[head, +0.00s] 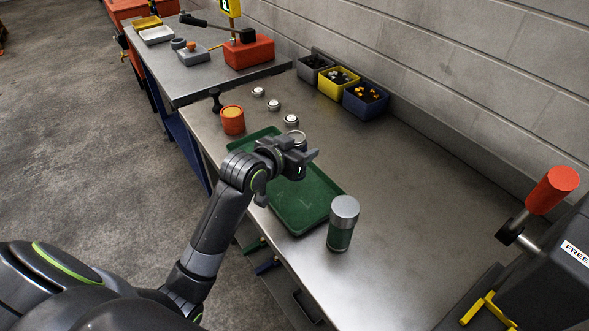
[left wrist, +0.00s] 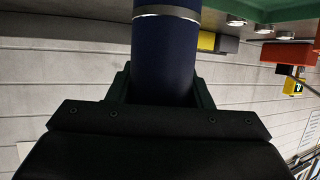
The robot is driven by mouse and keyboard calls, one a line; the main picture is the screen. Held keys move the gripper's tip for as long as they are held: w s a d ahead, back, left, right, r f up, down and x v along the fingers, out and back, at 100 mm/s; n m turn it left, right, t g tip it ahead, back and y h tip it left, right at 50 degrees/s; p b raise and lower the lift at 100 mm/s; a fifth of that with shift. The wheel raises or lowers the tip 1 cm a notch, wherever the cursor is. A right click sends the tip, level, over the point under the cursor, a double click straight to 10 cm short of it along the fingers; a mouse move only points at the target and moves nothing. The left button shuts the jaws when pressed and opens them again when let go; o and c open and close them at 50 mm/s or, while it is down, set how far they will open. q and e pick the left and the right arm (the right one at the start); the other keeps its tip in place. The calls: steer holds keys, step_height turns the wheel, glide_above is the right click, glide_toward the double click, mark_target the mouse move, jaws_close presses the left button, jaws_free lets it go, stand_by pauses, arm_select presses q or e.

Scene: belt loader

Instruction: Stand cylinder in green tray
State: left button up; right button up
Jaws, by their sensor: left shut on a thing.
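The green tray (head: 313,208) lies flat on the metal bench. My left gripper (head: 300,163) is over the far half of the tray. It is shut on a dark blue cylinder (left wrist: 166,55) with a silver band, which fills the middle of the left wrist view between the jaws. In the head view the gripper hides most of this cylinder, and I cannot tell whether its lower end touches the tray. A green cylinder with a grey lid (head: 343,222) stands upright on the bench beside the tray's near right corner. My right gripper is not in view.
Several small silver discs (head: 274,105) and an orange pot (head: 232,120) stand beyond the tray. Grey, yellow (head: 338,82) and blue bins line the wall. A dark machine with a red-handled lever (head: 552,190) stands at right. The bench right of the tray is clear.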

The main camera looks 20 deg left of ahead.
arm_select(q)
steer(key=shift+f, duration=2.85)
steer(key=shift+f, duration=0.15)
steer(key=o, duration=1.5)
steer(key=shift+s, duration=0.1)
steer(key=shift+c, duration=0.2)
steer(key=v, duration=1.2)
steer(key=shift+b, duration=0.3)
